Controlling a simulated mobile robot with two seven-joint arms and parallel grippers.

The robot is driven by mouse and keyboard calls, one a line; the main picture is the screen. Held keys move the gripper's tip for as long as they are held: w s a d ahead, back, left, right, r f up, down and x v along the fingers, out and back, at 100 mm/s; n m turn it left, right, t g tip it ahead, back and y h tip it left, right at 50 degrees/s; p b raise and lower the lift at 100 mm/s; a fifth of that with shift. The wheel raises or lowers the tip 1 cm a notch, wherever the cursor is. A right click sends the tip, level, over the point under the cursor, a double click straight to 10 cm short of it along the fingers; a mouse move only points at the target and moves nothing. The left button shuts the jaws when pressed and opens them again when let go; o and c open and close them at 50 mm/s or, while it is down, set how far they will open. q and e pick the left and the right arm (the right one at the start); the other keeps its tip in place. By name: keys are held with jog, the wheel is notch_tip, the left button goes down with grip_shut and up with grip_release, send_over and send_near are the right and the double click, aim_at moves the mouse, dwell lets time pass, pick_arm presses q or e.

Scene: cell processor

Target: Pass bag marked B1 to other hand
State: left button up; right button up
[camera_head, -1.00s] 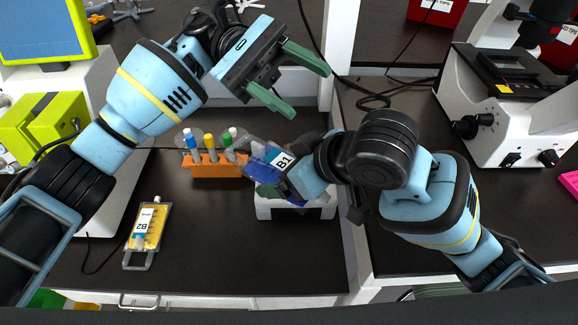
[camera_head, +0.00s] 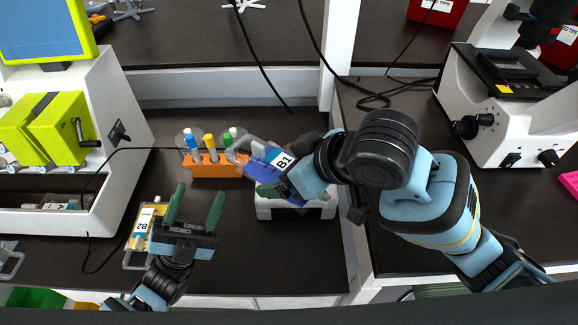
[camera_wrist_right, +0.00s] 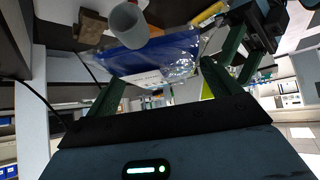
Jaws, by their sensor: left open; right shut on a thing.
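The bag marked B1 (camera_head: 262,156) is blue with a white label and hangs over the right end of the orange rack. My right gripper (camera_head: 279,175) is shut on it near the label; the bag partly hides the fingers. In the right wrist view the blue bag (camera_wrist_right: 160,55) stretches out beyond the green fingers of my right gripper (camera_wrist_right: 165,80). My left gripper (camera_head: 199,195) is open and empty, low at the left, its green fingers pointing away from me. It is left of and nearer to me than B1, apart from it.
A yellow bag marked B2 (camera_head: 142,225) lies just left of my left gripper, partly covered by it. An orange rack (camera_head: 215,170) with colour-capped tubes and a white device (camera_head: 295,210) stand around B1. A white machine (camera_head: 115,180) is at the left.

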pick_arm(q)
jog(key=s+a+f+n+g+y, duration=0.2)
jog(key=s+f+n+y, duration=0.4)
jog(key=f, duration=0.5)
jog(key=s+a+f+n+g+y, duration=0.2)
jog(key=s+f+n+g+y, duration=0.3)
jog(key=f, duration=0.6)
jog(key=s+a+f+n+g+y, duration=0.2)
jog(key=s+f+n+y, duration=0.5)
jog(key=f, duration=0.4)
jog(key=shift+a+n+g+y, duration=0.25)
jog(key=shift+n+g+y, duration=0.15)
jog(key=shift+n+g, duration=0.3)
jog(key=shift+s, duration=0.1)
